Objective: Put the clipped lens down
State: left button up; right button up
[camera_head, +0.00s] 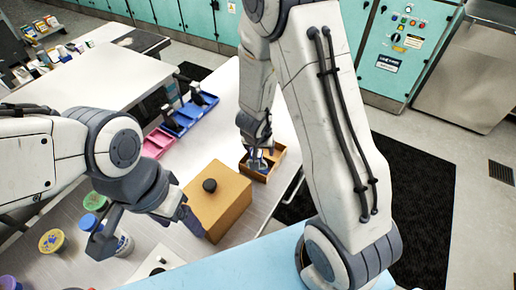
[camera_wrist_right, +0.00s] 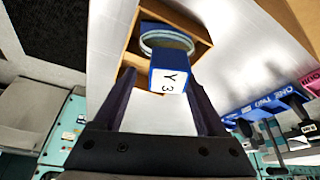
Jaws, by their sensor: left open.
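The clipped lens shows in the right wrist view as a round, glassy lens (camera_wrist_right: 166,41) with a blue clip block (camera_wrist_right: 170,78) whose white face reads "Y 3". It sits at a wooden tray (camera_wrist_right: 205,47), which in the head view (camera_head: 277,153) lies right of centre. My right gripper (camera_wrist_right: 161,78) has its fingers on either side of the block, with a gap visible on the left side. In the head view my right gripper (camera_head: 257,160) points down at the tray and partly hides the lens. My left gripper (camera_head: 145,222) is open and empty over the table's left part.
A brown box (camera_head: 222,205) with a black knob stands between the grippers. Blue bins (camera_head: 198,104) and a pink bin (camera_head: 157,143) line the back. Green, blue and yellow-lidded jars (camera_head: 53,241) stand at the left. The table is bare behind the tray.

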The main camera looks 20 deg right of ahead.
jog(key=shift+r, duration=0.25)
jog(key=shift+s+a+r, duration=0.15)
jog(key=shift+a+r, duration=0.1)
jog(key=shift+a, duration=0.2)
jog(key=shift+a+r+p, duration=0.2)
jog(key=shift+p, duration=0.1)
jog(key=p+v, duration=0.7)
jog(key=v, duration=0.4)
jog(key=shift+r, duration=0.25)
jog(key=shift+d, duration=0.15)
